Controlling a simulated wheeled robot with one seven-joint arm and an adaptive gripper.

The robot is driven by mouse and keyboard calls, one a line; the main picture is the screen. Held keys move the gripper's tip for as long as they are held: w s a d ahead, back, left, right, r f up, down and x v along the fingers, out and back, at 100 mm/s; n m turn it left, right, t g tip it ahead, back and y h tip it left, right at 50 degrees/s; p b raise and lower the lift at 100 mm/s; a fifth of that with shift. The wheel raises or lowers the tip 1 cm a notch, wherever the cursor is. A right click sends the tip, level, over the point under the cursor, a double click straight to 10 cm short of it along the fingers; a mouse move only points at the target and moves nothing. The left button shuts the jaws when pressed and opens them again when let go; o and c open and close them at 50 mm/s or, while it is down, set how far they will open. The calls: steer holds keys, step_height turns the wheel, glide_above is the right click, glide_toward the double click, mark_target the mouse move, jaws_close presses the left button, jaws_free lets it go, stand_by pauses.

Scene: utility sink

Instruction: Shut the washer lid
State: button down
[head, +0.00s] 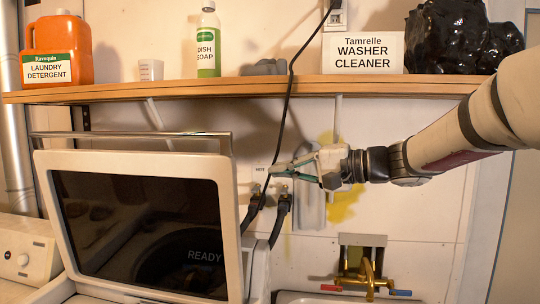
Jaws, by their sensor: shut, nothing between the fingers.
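The washer lid (142,222) stands raised at the left of the head view, a cream frame around a dark glossy panel that reads "READY". It looks open, tilted back toward the wall. My gripper (275,172) reaches in from the right, pointing left, with its fingers shut and empty. It is right of the lid's upper right corner, in front of the wall and apart from the lid in the picture. The washer's body is mostly below the frame or hidden behind the lid.
A wooden shelf (210,90) crosses above, holding a detergent jug (55,50), dish soap (208,42), a washer cleaner box (363,53) and a black bag (462,38). A black cord (286,110) hangs behind my gripper. A brass faucet (368,278) sits below right. A metal bar (130,135) runs behind the lid.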

steer(key=w+r+m+t+y, duration=0.1)
steer(key=w+r+t, duration=0.1)
steer(key=w, duration=0.3)
steer(key=a+p, duration=0.3)
steer(key=a, duration=0.5)
steer(key=shift+a+r+p, duration=0.2)
steer(key=shift+a+p, duration=0.15)
steer(key=shift+p, duration=0.05)
steer(key=shift+s, duration=0.1)
